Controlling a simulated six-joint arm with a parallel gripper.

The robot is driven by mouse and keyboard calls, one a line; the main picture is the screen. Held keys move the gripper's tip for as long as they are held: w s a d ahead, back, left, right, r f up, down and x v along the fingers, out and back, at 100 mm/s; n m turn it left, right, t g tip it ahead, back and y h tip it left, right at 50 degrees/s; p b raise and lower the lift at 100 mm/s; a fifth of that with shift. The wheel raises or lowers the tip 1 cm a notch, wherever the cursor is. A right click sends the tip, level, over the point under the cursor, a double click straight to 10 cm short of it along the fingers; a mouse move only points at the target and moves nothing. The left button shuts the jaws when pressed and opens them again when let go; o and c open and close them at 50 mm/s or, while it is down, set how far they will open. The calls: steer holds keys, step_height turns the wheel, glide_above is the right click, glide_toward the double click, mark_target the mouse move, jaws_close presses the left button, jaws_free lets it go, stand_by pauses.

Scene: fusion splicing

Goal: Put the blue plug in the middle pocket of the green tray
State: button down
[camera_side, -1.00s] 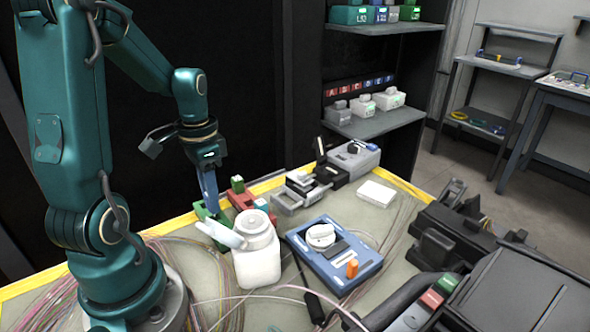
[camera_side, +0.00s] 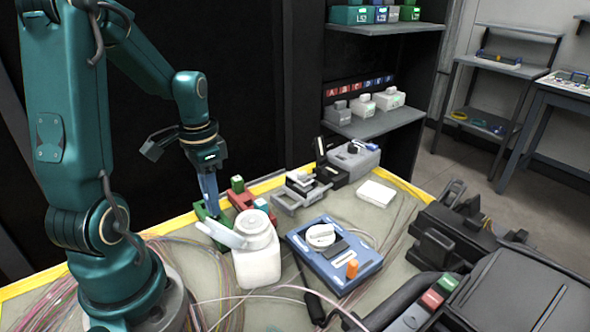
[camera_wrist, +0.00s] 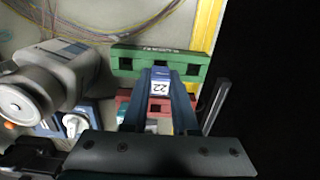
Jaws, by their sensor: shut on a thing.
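My gripper (camera_wrist: 165,82) is shut on the blue plug (camera_wrist: 160,88), which has a white label reading 22. The green tray (camera_wrist: 137,50) lies just beyond the plug in the wrist view, with dark square pockets near its ends. In the side view my gripper (camera_side: 211,207) points down at the green tray (camera_side: 200,210), and the white bottle partly blocks the view of the tray. The plug is not clearly visible there.
A red tray (camera_side: 240,197) stands beside the green one, with a green plug (camera_side: 237,184) and a teal plug (camera_side: 262,205). A white bottle (camera_side: 257,255) stands close in front. A blue device (camera_side: 335,255) lies to the right. Loose fibres cover the mat at left.

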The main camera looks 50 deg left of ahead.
steer(key=shift+f, duration=1.05)
stand_by(0.8)
steer(key=c, duration=0.6)
jaws_free()
steer(key=shift+r, duration=3.05)
